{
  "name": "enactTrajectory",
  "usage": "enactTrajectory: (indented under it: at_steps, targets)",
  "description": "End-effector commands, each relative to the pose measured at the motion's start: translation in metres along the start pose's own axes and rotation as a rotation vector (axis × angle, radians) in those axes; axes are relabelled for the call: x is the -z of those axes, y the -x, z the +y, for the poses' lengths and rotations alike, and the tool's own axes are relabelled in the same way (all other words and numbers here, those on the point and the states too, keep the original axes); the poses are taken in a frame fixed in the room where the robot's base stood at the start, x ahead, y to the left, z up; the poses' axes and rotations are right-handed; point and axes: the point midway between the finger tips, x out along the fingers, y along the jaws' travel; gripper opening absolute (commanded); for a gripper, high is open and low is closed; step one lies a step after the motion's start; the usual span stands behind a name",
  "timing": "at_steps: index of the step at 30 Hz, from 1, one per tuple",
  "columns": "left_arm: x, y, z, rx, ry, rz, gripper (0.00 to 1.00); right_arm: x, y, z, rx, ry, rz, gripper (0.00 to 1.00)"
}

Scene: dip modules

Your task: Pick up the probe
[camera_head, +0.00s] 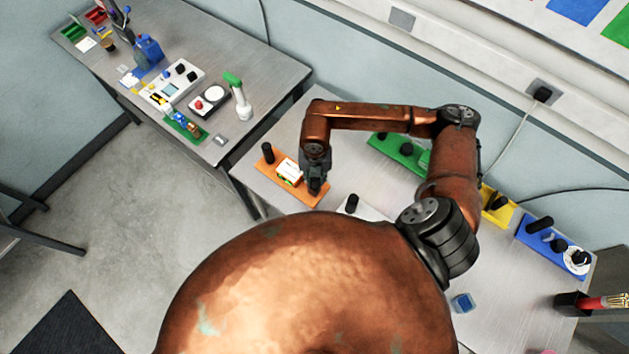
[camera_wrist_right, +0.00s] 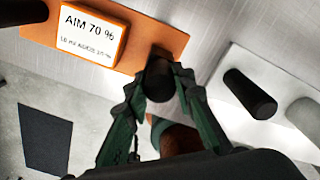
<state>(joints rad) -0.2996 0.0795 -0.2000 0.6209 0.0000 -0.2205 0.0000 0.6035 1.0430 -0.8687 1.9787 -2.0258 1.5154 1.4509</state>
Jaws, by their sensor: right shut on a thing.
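My right gripper (camera_head: 315,184) is at the right end of an orange module (camera_head: 302,194) on the near table. In the right wrist view, the right gripper (camera_wrist_right: 158,82) has its two green fingers shut on a black cylindrical probe (camera_wrist_right: 160,72), one on each side. The probe is over the end of the orange plate (camera_wrist_right: 170,45); I cannot tell if it is seated or lifted. My left gripper is in neither view.
A white module (camera_wrist_right: 255,105) with a black cylinder lies close right of the gripper. Green (camera_head: 383,145), yellow (camera_head: 499,214) and blue (camera_head: 540,239) modules line the wall side. A second table (camera_head: 270,75) with instruments stands at the back left.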

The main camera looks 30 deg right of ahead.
Motion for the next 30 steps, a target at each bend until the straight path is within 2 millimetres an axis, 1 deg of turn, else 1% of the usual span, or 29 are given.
enactTrajectory:
  at_steps: [4,7,11,15,18,21,25,30]
  targets:
    - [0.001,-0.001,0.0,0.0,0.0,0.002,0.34,-0.001,0.003,0.0,-0.001,0.0,-0.002,0.0]
    - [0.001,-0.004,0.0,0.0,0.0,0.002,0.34,-0.002,0.012,0.001,-0.003,0.001,-0.004,0.0]
    - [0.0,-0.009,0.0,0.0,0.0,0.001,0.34,-0.002,0.036,0.001,-0.003,0.001,-0.005,0.0]
    - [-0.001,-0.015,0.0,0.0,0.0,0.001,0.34,-0.002,0.064,0.001,-0.003,0.001,-0.005,0.0]
    - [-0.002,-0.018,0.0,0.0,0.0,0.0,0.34,-0.001,0.081,0.001,-0.002,0.0,-0.004,0.0]
    - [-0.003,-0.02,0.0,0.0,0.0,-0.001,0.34,-0.001,0.092,0.0,-0.001,0.0,-0.003,0.0]
    - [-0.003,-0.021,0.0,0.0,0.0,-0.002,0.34,0.0,0.099,0.0,-0.001,0.0,-0.001,0.0]
    - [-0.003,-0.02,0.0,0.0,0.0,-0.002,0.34,0.0,0.101,0.0,0.0,0.0,0.0,0.0]
